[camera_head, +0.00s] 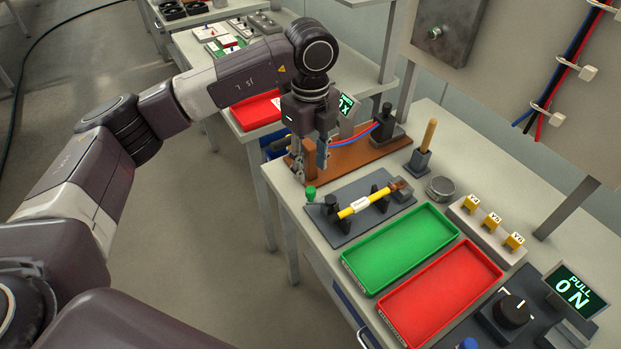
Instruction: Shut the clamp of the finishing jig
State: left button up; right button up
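A dark grey plate (350,222) on the bench looks like the finishing jig. A yellow rod (372,200) with a white label lies across its black supports, with a brown block (400,189) at the right end. A small green-topped knob (310,192) stands at its left corner; I cannot tell whether this is the clamp or how it is set. My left gripper (310,156) points down behind the plate, above a brown board (352,153). Its fingers are apart, with an upright brown block between or in front of them; contact is unclear. My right gripper is out of view.
A green tray (400,246) and a red tray (440,293) lie in front. A wooden-handled tool (425,142) stands behind the jig. Yellow labelled blocks (491,222) and a control box with a display (576,290) are at the right. Red and blue wires cross the brown board.

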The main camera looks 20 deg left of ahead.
pick_arm(q)
notch_tip(320, 180, up, 5)
jog(key=shift+r, duration=0.1)
dwell(0.5)
